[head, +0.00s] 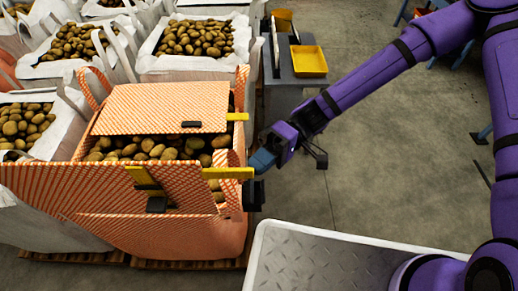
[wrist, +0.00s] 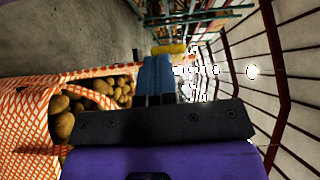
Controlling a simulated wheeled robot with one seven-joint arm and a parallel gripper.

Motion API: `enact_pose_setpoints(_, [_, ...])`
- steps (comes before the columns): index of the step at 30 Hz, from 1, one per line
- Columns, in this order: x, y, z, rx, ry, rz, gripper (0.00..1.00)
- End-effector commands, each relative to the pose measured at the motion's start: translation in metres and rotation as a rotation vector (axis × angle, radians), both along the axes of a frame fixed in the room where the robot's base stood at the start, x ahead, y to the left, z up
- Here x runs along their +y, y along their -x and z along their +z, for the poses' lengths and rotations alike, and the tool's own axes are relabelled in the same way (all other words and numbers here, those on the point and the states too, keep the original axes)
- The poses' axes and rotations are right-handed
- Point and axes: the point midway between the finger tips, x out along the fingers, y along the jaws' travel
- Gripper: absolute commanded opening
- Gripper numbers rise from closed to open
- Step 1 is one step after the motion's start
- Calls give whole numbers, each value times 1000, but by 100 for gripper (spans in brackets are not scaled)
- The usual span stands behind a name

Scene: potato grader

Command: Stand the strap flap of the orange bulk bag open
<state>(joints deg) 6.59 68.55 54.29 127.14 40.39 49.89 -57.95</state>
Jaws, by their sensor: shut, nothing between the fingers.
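The orange-striped bulk bag (head: 200,235) stands full of potatoes on the left in the head view. Its back flap (head: 160,105) lies across the far part of the opening, with a black tab (head: 191,124) and a yellow strip (head: 237,117) at its edge. A front striped panel (head: 110,185) carries yellow strips (head: 228,173) and black pieces (head: 156,204). I cannot tell which piece is the strap flap. My gripper (head: 262,161) is just right of the bag's rim, its blue fingers closed together and empty. The fingers (wrist: 155,78) also show in the wrist view, beside the bag (wrist: 25,115).
White bulk bags of potatoes (head: 190,40) stand behind and left. A grey stand with a yellow tray (head: 309,60) is behind my gripper. A metal-plate platform (head: 330,265) is at the front. Open concrete floor (head: 390,150) lies to the right.

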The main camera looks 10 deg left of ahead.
Motion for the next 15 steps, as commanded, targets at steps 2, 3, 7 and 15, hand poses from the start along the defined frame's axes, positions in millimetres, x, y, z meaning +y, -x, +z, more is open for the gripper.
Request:
enact_pose_setpoints(2, [-2, 8, 1, -31, -7, 0, 0])
enact_pose_setpoints(3, [-3, 11, 1, -45, -11, 1, 0])
enact_pose_setpoints(7, [-5, 18, 1, -80, -19, 0, 0])
enact_pose_setpoints(15, [-6, 23, 0, -103, -25, -1, 0])
